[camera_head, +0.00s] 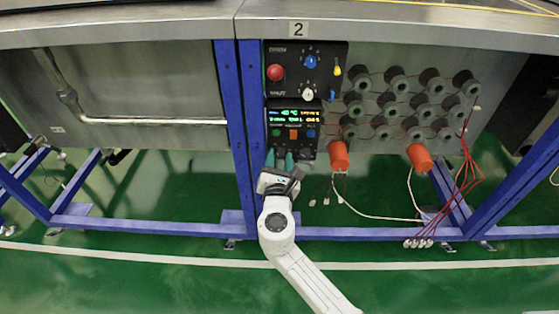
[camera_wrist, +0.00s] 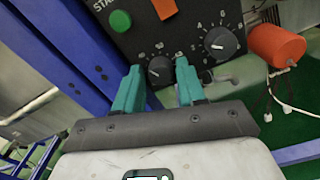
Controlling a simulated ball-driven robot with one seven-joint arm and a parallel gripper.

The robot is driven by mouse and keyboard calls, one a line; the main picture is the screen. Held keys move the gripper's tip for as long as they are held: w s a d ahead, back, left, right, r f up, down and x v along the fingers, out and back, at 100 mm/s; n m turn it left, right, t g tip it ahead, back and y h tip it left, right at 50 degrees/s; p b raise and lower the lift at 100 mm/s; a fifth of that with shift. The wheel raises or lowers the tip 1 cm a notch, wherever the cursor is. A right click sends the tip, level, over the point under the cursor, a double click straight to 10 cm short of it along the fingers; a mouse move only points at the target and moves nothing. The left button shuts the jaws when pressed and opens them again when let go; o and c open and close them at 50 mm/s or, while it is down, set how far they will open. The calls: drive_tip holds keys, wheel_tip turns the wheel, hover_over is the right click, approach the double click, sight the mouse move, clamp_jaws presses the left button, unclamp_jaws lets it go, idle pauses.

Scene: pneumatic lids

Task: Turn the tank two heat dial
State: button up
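The tank marked 2 (camera_head: 298,29) has a black control panel (camera_head: 310,128) below its upper panel, with a lit green and yellow display. I cannot read which one is labelled heat. My gripper (camera_head: 280,156) is at the panel's lower left edge. In the wrist view, its teal fingertips (camera_wrist: 160,66) stand apart on either side of the left dial, with small gaps seen. The fingers hide part of the scale.
A green button (camera_wrist: 120,21) and an orange switch (camera_wrist: 164,8) sit above the dials. A blue frame post (camera_head: 243,110) stands close to the left. An orange cylinder (camera_head: 339,156) and hanging cables are close to the right.

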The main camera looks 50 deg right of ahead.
clamp_jaws()
idle(0.3)
drive_tip(key=shift+m, duration=0.3)
drive_tip(key=m+b, duration=0.3)
drive_tip(key=m, duration=0.1)
drive_tip(key=shift+f, duration=0.2)
drive_tip(key=m+b, duration=0.3)
drive_tip(key=m, duration=0.3)
drive_tip(key=shift+s, duration=0.1)
drive_tip(key=shift+b, duration=0.3)
unclamp_jaws()
drive_tip(key=shift+r, duration=0.1)
